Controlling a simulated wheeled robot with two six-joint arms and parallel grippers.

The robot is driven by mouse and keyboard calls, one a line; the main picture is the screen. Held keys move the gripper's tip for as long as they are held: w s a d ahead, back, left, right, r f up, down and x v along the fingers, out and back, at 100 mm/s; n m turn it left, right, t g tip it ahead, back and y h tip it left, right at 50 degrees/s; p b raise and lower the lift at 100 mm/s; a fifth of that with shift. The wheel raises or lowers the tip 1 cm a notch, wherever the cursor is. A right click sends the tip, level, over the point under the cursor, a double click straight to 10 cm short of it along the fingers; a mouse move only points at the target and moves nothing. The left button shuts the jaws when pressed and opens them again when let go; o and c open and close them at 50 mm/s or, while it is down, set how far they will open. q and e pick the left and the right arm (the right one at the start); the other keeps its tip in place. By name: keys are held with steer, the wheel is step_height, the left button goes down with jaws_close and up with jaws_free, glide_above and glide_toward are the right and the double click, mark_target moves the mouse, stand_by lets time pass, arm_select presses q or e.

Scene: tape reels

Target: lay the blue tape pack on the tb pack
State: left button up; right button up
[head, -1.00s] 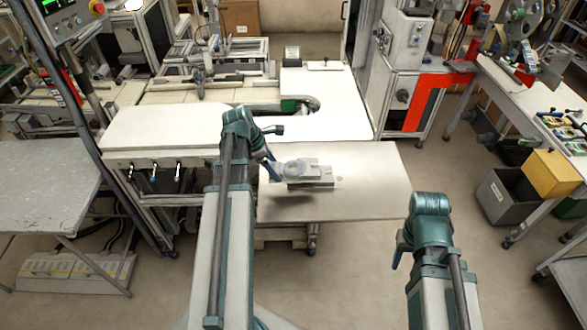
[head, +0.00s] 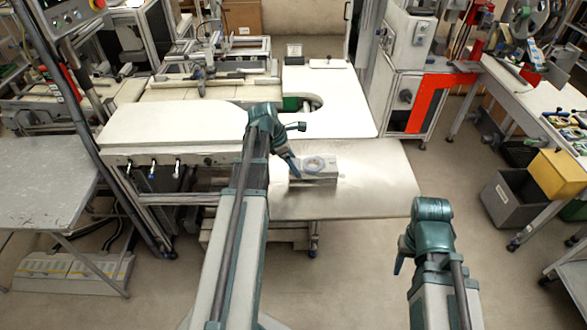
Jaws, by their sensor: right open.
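The blue tape pack (head: 313,163) is a small pale ring with a bluish tint. It shows over the top of a grey block, which seems to be the tb pack (head: 319,180), on the white table. I cannot tell whether the ring rests on the block or hangs just above it. My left gripper (head: 294,167) points down at the left side of the ring and block. Its fingertips are too small and overlapped to show whether they grip the ring. My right gripper (head: 398,262) is open and hangs at the lower right, away from the table and the packs.
The white table (head: 380,180) is clear to the right of the block. A machine bench (head: 170,122) stands close behind and left. A white and red machine (head: 408,75) stands behind right. A grey bin (head: 512,205) and a yellow box (head: 558,174) are at far right.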

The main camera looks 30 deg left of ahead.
arm_select(q)
steer(key=shift+f, duration=0.15)
steer(key=o, duration=1.3)
steer(key=shift+s+a+r+p, duration=0.1)
steer(key=shift+r+p, duration=0.45)
steer(key=shift+p, duration=0.05)
steer(key=p+v, duration=1)
steer(key=v, duration=0.1)
